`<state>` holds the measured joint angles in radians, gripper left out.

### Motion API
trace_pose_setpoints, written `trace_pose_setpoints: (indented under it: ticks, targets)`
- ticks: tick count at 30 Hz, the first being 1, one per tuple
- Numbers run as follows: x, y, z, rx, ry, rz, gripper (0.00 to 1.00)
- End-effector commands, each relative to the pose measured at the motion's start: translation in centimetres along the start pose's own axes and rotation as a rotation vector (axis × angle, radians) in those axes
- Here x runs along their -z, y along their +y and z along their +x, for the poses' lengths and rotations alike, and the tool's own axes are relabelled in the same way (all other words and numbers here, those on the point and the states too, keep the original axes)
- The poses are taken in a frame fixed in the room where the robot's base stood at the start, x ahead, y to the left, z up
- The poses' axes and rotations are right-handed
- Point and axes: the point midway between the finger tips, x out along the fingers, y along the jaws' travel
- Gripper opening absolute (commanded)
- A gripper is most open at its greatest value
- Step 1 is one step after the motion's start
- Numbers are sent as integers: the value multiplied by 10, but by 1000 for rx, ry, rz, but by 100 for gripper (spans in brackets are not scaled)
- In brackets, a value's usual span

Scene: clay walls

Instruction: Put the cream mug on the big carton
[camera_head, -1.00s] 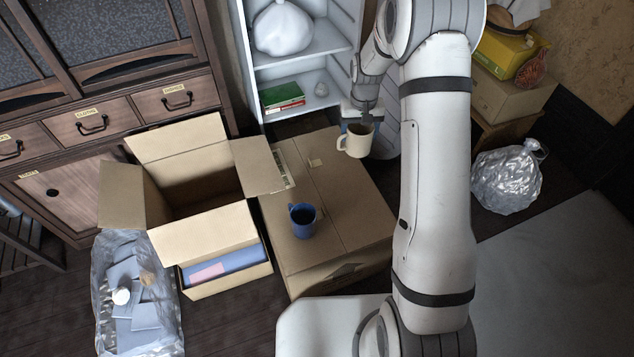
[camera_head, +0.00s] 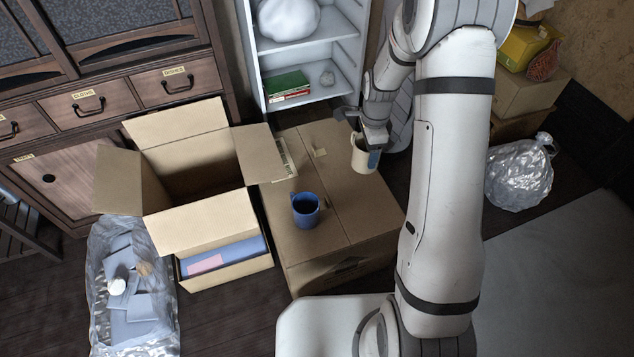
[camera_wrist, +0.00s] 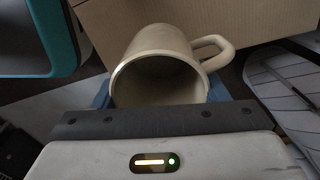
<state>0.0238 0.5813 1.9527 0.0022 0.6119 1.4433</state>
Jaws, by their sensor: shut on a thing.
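The cream mug (camera_head: 362,157) is held in my gripper (camera_head: 373,150), over or beside the far right part of the big carton. In the wrist view the cream mug (camera_wrist: 160,68) lies between the jaws, its open mouth facing the camera and its handle to the upper right. The big carton (camera_head: 345,205) is closed, with tape across its top. A blue mug (camera_head: 305,208) stands upright on its middle left. I cannot tell whether the cream mug touches the carton.
An open carton (camera_head: 200,230) stands left of the big carton, one flap reaching toward its top. A white shelf unit (camera_head: 305,65) is behind. A clear bag (camera_head: 130,290) lies at front left, a silvery bag (camera_head: 520,172) at right. The carton's front right top is clear.

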Motion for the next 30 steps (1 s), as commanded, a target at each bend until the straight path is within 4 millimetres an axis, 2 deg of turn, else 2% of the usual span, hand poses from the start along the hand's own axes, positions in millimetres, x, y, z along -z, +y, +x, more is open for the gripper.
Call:
trace_pose_setpoints:
  ticks: [1, 6, 13, 20, 27, 30]
  targets:
    - [0, 5, 8, 0, -1, 106, 36]
    - [-1, 22, 23, -1, -4, 492, 36]
    - [-2, 37, 34, -3, -5, 853, 36]
    - [-2, 42, 47, -5, -5, 965, 36]
    - [-2, 42, 91, -7, -4, 965, 36]
    - [-2, 42, 101, -5, -5, 965, 36]
